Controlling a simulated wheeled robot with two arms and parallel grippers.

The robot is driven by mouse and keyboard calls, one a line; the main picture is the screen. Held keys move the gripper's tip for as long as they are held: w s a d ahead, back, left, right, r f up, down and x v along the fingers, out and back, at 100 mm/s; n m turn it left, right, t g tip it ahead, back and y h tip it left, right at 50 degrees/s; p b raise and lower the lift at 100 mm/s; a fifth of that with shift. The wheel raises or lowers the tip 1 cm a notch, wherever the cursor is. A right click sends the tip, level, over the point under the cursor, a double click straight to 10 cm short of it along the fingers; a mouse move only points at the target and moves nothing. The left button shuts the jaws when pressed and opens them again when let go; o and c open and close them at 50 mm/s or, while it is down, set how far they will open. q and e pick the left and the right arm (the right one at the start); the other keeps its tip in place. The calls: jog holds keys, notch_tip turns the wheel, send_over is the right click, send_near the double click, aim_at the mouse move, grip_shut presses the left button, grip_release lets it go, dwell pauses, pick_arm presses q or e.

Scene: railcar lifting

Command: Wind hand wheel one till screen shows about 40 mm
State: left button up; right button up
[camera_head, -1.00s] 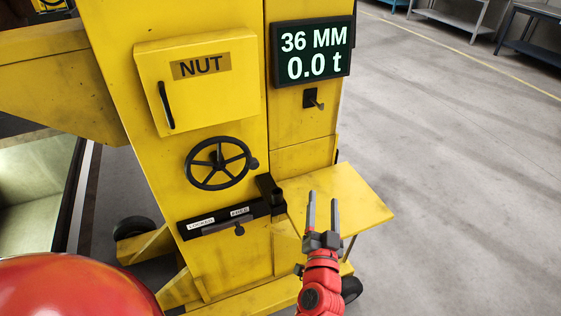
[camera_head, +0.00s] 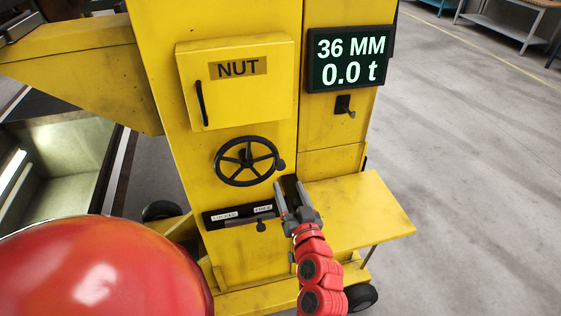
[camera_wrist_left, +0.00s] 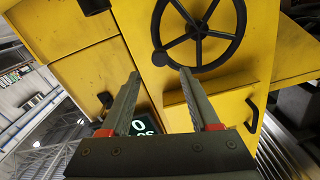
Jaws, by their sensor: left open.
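The black hand wheel (camera_head: 247,161) with its side knob is on the yellow column below the NUT box. The screen (camera_head: 347,59) reads 36 MM and 0.0 t. My left gripper (camera_head: 288,195) is open and empty, just below and right of the wheel in the head view, and hides part of the black bracket there. In the left wrist view the wheel (camera_wrist_left: 199,36) lies beyond the open fingers (camera_wrist_left: 158,88), its knob near and between the fingertips' directions. The fingers look apart from the wheel. My right gripper is not in view.
The NUT box (camera_head: 237,98) sits above the wheel. A locked/free lever slot (camera_head: 238,216) is below it. A yellow shelf (camera_head: 365,212) juts out to the right. A large red rounded shape fills the lower left. Open floor lies to the right.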

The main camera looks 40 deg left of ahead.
aim_at(281, 167)
pick_arm(q)
jog(key=p+x, duration=0.2)
jog(key=x, duration=0.6)
jog(key=shift+r+p, duration=0.2)
jog(key=shift+p, duration=0.15)
jog(key=shift+w+a+f, duration=0.2)
jog(key=shift+w+a, duration=0.4)
grip_shut()
dwell(0.5)
